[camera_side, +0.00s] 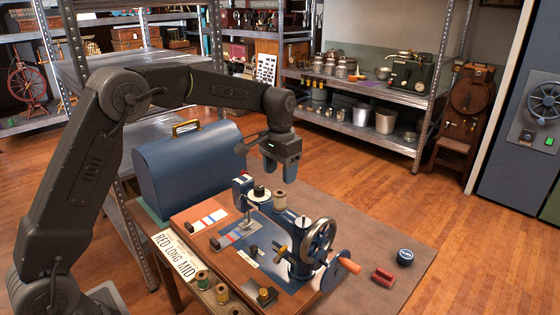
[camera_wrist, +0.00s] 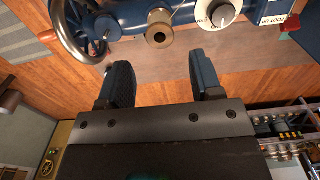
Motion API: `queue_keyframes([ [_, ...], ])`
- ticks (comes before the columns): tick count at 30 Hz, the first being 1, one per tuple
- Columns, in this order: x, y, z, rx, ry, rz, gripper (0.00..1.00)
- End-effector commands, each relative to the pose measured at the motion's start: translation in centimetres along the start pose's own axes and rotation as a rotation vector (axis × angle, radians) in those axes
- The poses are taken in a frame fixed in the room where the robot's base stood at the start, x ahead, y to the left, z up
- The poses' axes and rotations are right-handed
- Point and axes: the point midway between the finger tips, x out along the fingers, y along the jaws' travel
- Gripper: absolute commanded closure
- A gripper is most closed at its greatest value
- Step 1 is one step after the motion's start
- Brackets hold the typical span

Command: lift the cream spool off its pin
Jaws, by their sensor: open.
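The cream spool (camera_side: 280,199) stands upright on its pin on top of the blue sewing machine (camera_side: 300,262). In the wrist view the spool (camera_wrist: 158,36) shows end-on with a dark centre hole, between a spoked handwheel (camera_wrist: 80,30) and a white dial (camera_wrist: 217,13). My gripper (camera_side: 282,178) is open and empty, pointing down a little above the spool in the side view. In the wrist view my gripper (camera_wrist: 162,72) has its two blue fingers spread apart, and the spool lies past their tips, roughly in line with the gap, apart from both.
A blue domed case (camera_side: 188,170) with a brass handle stands left of the machine.

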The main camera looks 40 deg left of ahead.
Motion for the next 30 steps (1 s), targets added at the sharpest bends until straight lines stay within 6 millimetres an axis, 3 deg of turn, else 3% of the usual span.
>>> queue_keyframes([
  [15, 4.8, 0.0, 0.0, 0.000, -0.001, 0.000, 0.41],
  [30, 6.0, 0.0, 0.0, 0.000, 0.000, 0.000, 0.41],
])
